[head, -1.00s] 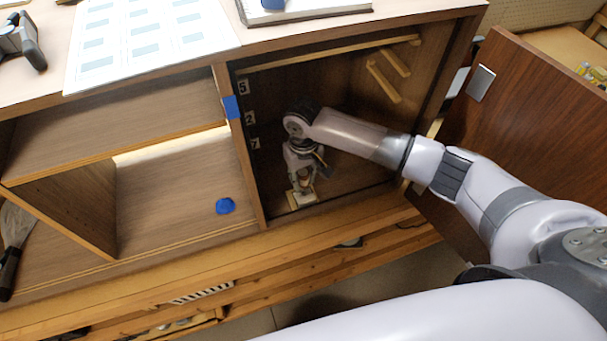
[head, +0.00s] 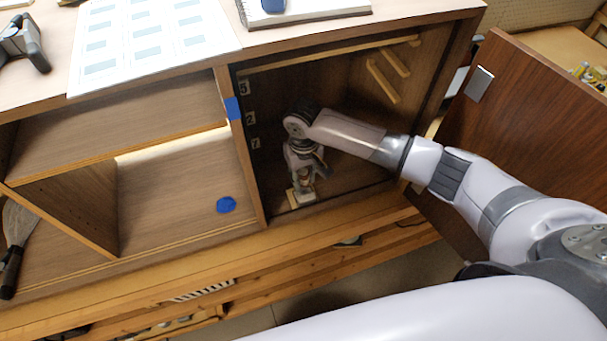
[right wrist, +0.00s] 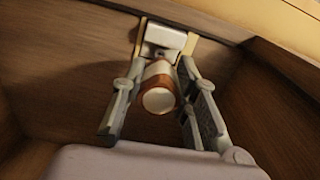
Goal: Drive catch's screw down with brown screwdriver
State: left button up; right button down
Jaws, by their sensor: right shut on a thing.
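My right gripper (head: 305,180) reaches into the right-hand cabinet compartment, pointing down. It is shut on the brown screwdriver (right wrist: 160,92), whose round brown and pale handle end shows between the fingers in the right wrist view. Beyond the handle is the catch (right wrist: 165,37), a pale metal block on a light wooden pad (right wrist: 199,48) on the compartment floor. The catch also shows below my gripper in the head view (head: 303,197). The screwdriver stands over the catch, roughly upright. The screw and the screwdriver's tip are hidden. My left gripper is not in view.
The cabinet door (head: 530,110) stands open at the right. A divider (head: 243,150) closes the compartment's left side. A blue lump (head: 226,205) lies in the left bay. Wooden rails (head: 383,82) line the upper right wall.

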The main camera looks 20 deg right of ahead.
jog(key=shift+p, duration=0.5)
dwell(0.7)
jog(key=shift+f, duration=0.4)
dwell(0.8)
jog(key=m, duration=0.4)
jog(key=shift+s+a+f+m, duration=0.1)
jog(key=shift+a+m, duration=0.1)
jog(key=shift+m, duration=0.2)
jog(key=m, duration=0.4)
jog(key=shift+a+m, duration=0.1)
jog(key=shift+m, duration=0.3)
jog(key=m, duration=0.7)
jog(key=shift+a, duration=0.1)
jog(key=m, duration=0.3)
jog(key=shift+w+d+m, duration=0.2)
jog(key=shift+w+m, duration=0.05)
jog(key=shift+m, duration=0.85)
